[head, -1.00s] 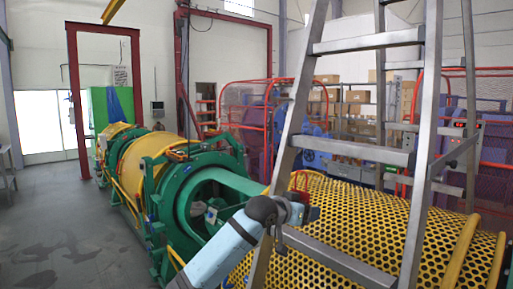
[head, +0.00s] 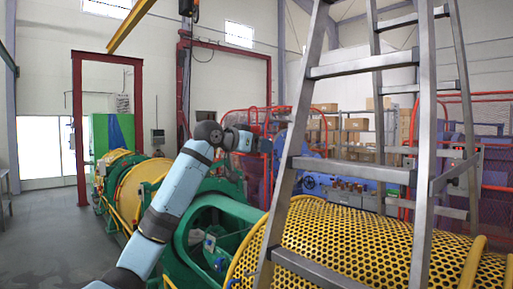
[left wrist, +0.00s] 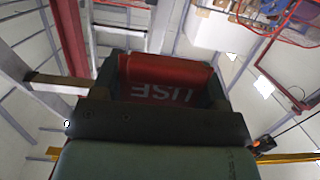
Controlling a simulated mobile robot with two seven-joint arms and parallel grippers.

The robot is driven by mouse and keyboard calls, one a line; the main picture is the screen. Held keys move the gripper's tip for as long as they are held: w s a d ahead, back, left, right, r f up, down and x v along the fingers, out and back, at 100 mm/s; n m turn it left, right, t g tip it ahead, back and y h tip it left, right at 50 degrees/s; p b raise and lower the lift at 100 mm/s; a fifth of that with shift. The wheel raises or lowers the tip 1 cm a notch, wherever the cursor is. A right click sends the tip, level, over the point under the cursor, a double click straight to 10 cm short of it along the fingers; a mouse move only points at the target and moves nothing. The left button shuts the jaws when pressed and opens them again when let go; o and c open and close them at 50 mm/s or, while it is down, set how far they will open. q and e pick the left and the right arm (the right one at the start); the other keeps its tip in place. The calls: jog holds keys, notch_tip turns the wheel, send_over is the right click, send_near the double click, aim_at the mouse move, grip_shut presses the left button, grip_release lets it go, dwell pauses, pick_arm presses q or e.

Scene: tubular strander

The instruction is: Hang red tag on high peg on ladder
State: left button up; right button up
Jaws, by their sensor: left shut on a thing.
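The grey metal ladder (head: 288,150) stands in the right half of the head view, with wide rungs between its rails. My left gripper (head: 262,145) is raised at mid-height, just left of the ladder's left rail in the picture. In the left wrist view my left gripper (left wrist: 165,72) is shut on the red tag (left wrist: 160,91), which shows pale lettering reading "USE". The tag cannot be clearly made out in the head view. No peg can be clearly told on the ladder. My right gripper is not in view.
Behind the ladder lies the yellow perforated guard (head: 335,235). The green and yellow strander machine (head: 135,180) runs back to the left. Red railings, blue machinery and shelves with boxes (head: 355,130) stand behind. Open floor (head: 45,240) lies at the left.

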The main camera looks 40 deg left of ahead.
pick_arm(q)
jog(key=p, duration=0.1)
send_near(287, 148)
jog(key=shift+w+f, duration=0.45)
jog(key=shift+w, duration=0.45)
dwell(0.5)
jog(key=shift+p, duration=0.35)
jog(key=shift+p, duration=0.3)
dwell(0.4)
jog(key=shift+w, duration=0.1)
dwell(0.4)
jog(key=shift+r+p+x, duration=0.1)
jog(key=shift+p+x, duration=0.85)
jog(key=shift+x, duration=0.2)
jog(key=shift+r+p+x, duration=0.15)
jog(key=shift+p+x, duration=0.8)
jog(key=shift+x, duration=0.2)
